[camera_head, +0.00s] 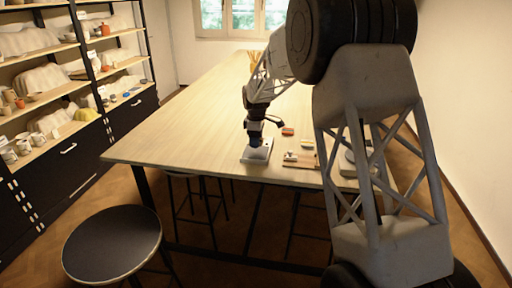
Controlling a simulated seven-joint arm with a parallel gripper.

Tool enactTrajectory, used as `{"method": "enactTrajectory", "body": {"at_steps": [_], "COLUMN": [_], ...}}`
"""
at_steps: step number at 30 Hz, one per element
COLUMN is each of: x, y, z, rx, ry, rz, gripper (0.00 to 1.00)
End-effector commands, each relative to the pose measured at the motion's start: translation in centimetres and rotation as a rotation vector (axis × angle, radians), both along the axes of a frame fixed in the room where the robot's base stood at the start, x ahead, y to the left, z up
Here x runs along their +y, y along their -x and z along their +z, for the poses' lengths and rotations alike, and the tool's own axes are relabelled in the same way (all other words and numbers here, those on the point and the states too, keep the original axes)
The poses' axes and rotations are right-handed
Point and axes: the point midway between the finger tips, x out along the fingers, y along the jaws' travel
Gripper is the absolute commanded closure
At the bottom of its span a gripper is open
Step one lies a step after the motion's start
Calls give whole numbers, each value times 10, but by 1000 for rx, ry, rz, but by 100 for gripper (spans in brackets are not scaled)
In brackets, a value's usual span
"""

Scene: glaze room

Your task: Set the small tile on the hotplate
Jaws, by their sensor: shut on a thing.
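My gripper (256,141) points down over the near edge of the long table. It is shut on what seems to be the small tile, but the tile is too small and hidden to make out. Right below the fingers is a low pale grey device (258,154) with a light rim. I cannot tell whether the held thing touches it. A second low device (347,160), with a grey round top, stands to the right, partly hidden by my arm. I cannot tell for sure which of the two is the hotplate.
A wooden board (300,163) with small things lies between the two devices. A red block (288,131) and a yellow-red piece (307,144) lie behind it. The table's left side (185,130) is clear. A round stool (113,243) stands in front; shelves of pottery (45,95) are left.

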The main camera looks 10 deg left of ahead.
Motion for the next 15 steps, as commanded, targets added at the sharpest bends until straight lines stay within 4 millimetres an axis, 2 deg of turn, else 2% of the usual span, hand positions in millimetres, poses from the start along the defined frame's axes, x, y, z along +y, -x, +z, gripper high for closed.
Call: {"method": "enactTrajectory", "body": {"at_steps": [5, 15], "x": [0, 0], "y": [0, 0], "z": [-6, -34], "rx": [0, -1], "ry": [0, 0], "rz": [0, 0], "gripper": [64, 64]}}
